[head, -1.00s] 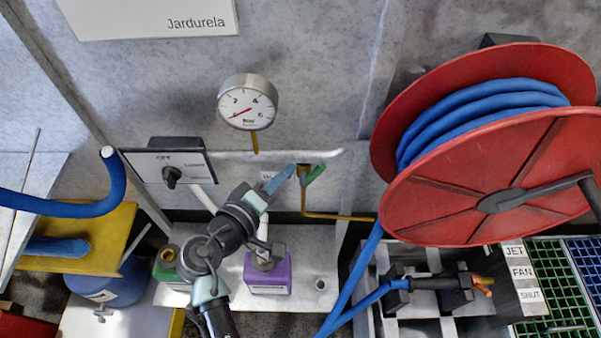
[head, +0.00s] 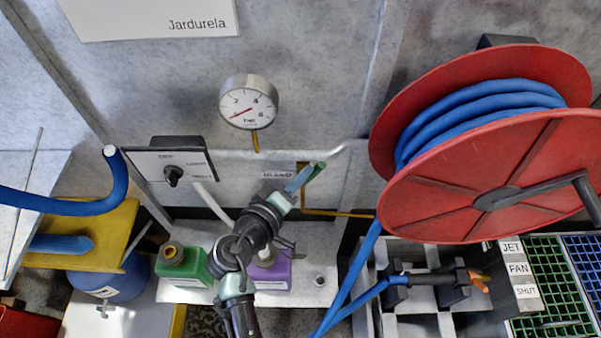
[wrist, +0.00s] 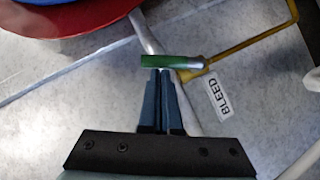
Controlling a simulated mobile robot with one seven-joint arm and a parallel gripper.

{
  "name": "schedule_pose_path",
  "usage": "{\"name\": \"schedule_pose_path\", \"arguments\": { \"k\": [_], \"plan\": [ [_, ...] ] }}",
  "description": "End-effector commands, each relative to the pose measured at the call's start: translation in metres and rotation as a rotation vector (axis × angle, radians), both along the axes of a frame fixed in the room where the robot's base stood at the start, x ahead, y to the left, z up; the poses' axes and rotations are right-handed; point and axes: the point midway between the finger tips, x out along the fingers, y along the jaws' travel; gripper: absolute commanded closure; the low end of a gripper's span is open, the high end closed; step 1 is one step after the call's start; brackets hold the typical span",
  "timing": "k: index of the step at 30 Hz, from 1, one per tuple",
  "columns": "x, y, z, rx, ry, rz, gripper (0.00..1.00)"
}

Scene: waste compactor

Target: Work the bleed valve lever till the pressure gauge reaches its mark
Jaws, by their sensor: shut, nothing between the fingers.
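The bleed valve lever has a green handle (head: 317,170); it also shows in the wrist view (wrist: 170,62), joined to a brass pipe. My gripper (head: 304,176) is shut and empty. In the wrist view its fingertips (wrist: 162,74) sit right at the underside of the green handle, touching or nearly so. In the head view the blue fingers cover part of the lever and valve. The round pressure gauge (head: 249,102) hangs on the wall above; its red needle points low to the left, below the 2. I cannot make out a mark on it.
A BLEED label (wrist: 218,98) is beside the valve. A red hose reel (head: 520,150) stands close on the right. A black-topped switch box (head: 170,160) is at left. Green (head: 183,265) and purple (head: 270,272) bottles stand below my arm.

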Motion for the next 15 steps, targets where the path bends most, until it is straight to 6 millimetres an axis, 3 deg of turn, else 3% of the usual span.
{"name": "schedule_pose_path", "arguments": {
  "k": [15],
  "plan": [
    [-0.0002,-0.0072,0.001,0.095,0.0,-0.002,1.0]
  ]
}}
